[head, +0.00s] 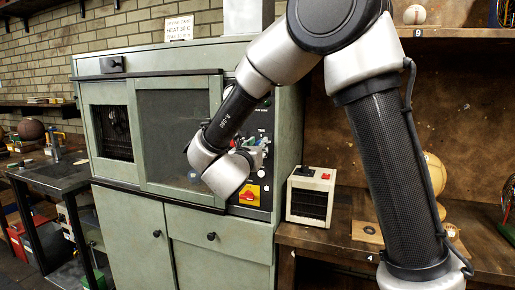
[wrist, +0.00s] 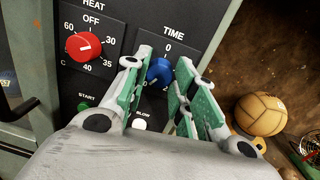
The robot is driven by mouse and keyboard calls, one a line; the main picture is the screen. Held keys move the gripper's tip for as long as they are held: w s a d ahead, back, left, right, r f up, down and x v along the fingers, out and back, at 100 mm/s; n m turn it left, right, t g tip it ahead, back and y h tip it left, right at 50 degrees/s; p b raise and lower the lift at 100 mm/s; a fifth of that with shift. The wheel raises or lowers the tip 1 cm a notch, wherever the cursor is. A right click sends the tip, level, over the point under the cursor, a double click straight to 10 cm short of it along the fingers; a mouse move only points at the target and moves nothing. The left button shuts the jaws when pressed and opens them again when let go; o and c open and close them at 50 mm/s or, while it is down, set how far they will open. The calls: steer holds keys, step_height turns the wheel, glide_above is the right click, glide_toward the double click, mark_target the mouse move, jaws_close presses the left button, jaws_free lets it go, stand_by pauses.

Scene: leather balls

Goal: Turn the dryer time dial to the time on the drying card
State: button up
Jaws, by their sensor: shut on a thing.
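The blue time dial (wrist: 159,71) sits under the word TIME on the dark dryer panel (wrist: 205,20). My gripper (wrist: 165,62) is shut on it, one green-padded finger on each side. A 0 shows above the dial and a 2 below it; other marks are hidden by the fingers. The dial's pointer is hard to make out. The drying card (head: 179,28) stands on top of the green dryer (head: 150,55). Its middle line seems to read HEAT 36 C; its time line is too small to read surely. In the head view my arm hides most of the panel.
The red heat dial (wrist: 84,46) is left of my gripper, with a green START button (wrist: 84,106) and white BLOW button (wrist: 139,124) below. A red-and-yellow switch (head: 250,194) is lower on the panel. A small heater (head: 311,195) and a tan ball (wrist: 260,114) are to the right.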

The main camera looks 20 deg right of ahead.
steer(key=o, duration=1)
steer(key=shift+s, duration=0.1)
steer(key=v, duration=1.2)
steer(key=shift+f, duration=0.1)
